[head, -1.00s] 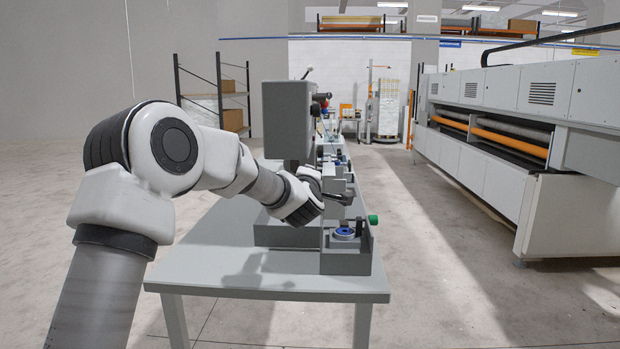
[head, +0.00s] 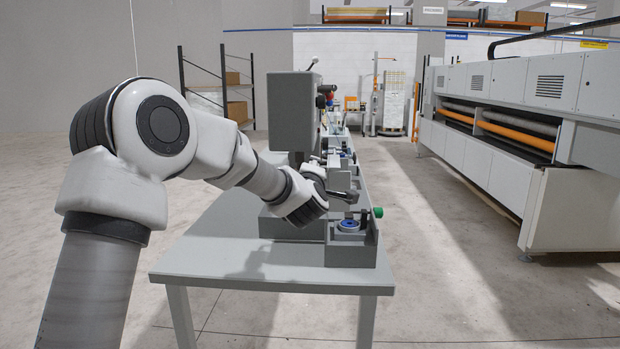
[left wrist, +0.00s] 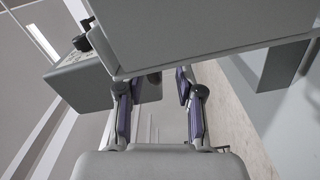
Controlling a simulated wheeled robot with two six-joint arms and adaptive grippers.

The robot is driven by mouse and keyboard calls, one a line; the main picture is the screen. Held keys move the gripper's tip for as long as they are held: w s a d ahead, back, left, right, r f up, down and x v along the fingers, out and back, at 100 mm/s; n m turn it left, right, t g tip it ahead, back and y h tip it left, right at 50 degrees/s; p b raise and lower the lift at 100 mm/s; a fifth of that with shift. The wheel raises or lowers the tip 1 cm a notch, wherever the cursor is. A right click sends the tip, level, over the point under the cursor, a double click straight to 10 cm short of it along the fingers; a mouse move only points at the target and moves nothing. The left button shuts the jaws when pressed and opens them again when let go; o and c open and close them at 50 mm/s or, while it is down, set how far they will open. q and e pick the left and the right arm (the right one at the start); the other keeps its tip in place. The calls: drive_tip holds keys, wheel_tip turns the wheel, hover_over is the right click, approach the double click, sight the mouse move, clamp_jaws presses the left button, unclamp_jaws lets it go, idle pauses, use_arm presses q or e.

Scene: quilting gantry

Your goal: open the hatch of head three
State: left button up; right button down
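A row of grey machine heads stands on the grey table (head: 215,262); the nearest is a tall grey box (head: 291,112) over a grey base. I cannot tell which is head three, and no hatch is clearly recognisable. My left gripper (head: 346,194) is at the right side of the nearest head, above its front base. In the left wrist view, my left gripper (left wrist: 152,82) has its two fingers apart with nothing clearly between them. A broad grey panel (left wrist: 200,32) fills the top of that view, its lower edge close to the fingertips. My right gripper is out of sight.
A blue-ringed round part (head: 349,225) and a green knob (head: 378,212) are at the table's near right corner. A grey box with a dark knob (left wrist: 83,43) is left of the fingers. A long quilting machine (head: 500,150) stands right, across a clear aisle.

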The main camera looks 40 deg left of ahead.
use_arm(q)
drive_tip(key=v, duration=0.9)
drive_tip(key=shift+s, duration=0.1)
